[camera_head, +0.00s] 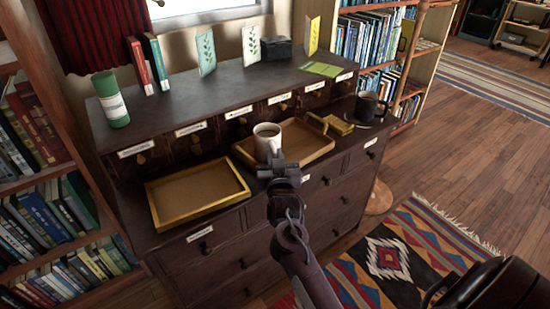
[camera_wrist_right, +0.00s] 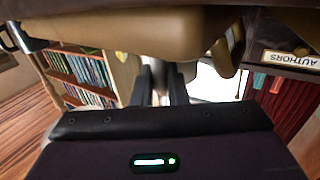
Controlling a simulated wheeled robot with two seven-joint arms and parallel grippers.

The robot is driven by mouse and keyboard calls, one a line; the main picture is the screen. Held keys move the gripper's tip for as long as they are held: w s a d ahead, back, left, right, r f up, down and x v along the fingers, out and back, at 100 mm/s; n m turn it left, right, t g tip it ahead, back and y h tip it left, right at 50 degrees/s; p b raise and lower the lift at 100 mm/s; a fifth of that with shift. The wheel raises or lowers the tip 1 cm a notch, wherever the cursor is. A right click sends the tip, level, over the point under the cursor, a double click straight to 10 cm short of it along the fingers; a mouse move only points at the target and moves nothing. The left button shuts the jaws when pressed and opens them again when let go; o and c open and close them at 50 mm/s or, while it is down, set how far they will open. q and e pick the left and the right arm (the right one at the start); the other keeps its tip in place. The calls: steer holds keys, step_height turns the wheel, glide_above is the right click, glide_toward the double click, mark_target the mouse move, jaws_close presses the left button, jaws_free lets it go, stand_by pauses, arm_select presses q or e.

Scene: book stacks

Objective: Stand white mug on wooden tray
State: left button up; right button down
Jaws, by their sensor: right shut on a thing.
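The wooden tray (camera_wrist_right: 130,38) fills the top of that view. My left gripper is not in view.
A yellow-framed empty tray (camera_head: 232,197) lies left of the mug. A dark mug (camera_head: 369,107) and a yellow stack (camera_head: 340,126) stand to the right. A green cylinder (camera_head: 111,100), books (camera_head: 148,64) and cards (camera_head: 206,53) stand on the upper shelf.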

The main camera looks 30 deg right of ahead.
steer(key=shift+r, duration=0.1)
steer(key=c, duration=1.8)
jaws_free()
steer(key=shift+f, duration=0.2)
steer(key=o, duration=0.4)
steer(key=shift+c, duration=0.2)
steer(key=shift+r, duration=0.2)
